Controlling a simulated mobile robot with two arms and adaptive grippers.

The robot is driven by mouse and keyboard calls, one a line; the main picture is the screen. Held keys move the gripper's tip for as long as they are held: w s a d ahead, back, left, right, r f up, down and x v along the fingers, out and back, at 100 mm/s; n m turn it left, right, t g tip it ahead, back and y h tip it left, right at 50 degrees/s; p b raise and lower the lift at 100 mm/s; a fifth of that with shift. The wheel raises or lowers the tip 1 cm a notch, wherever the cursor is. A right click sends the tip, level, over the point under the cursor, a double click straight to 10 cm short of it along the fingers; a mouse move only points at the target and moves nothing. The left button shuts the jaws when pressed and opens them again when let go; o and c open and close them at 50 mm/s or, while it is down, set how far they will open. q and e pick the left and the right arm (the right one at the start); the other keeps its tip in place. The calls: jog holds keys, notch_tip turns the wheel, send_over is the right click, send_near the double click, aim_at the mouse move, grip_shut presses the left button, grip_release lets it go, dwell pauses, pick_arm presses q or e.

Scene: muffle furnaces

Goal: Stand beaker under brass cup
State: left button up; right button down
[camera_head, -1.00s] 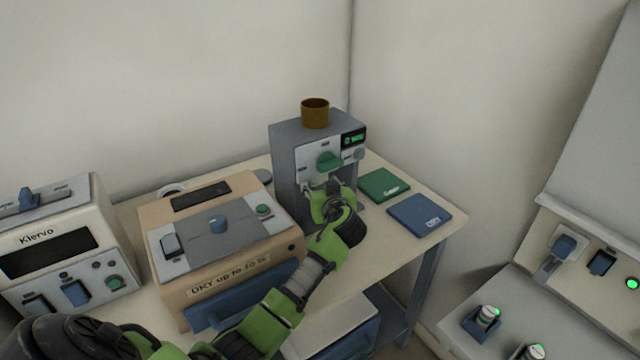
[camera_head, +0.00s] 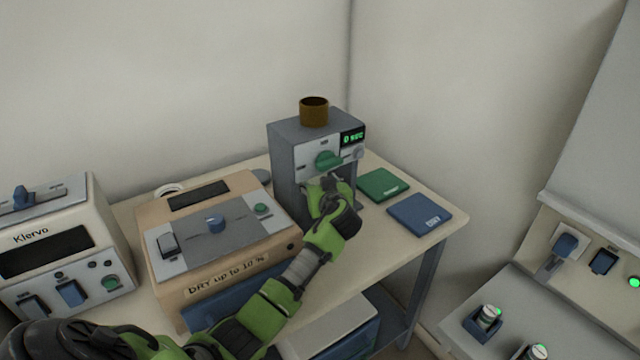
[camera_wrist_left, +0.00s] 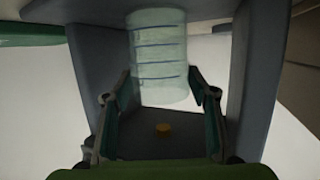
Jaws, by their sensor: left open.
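The brass cup (camera_head: 314,112) stands upright on top of a grey machine (camera_head: 285,160) with a green knob and a lit display. The clear beaker (camera_wrist_left: 158,55), with blue lines, shows in the left wrist view inside the machine's open front bay. It is hidden in the head view. My left gripper (camera_head: 328,188) is at this bay, below the knob. In the left wrist view its two fingers (camera_wrist_left: 161,97) are apart, one on each side of the beaker's near end. I cannot tell whether they touch it. My right gripper is not in view.
A tan box (camera_head: 225,262) marked DRY and a white Klervo unit (camera_head: 55,245) stand left of the machine. Green (camera_head: 382,184) and blue (camera_head: 420,214) pads lie to its right. A small orange-yellow round thing (camera_wrist_left: 163,130) shows inside the bay.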

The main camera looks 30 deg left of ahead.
pick_arm(q)
jog(key=v, duration=1.2)
jog(key=shift+r+b, duration=0.2)
jog(key=shift+b, duration=0.1)
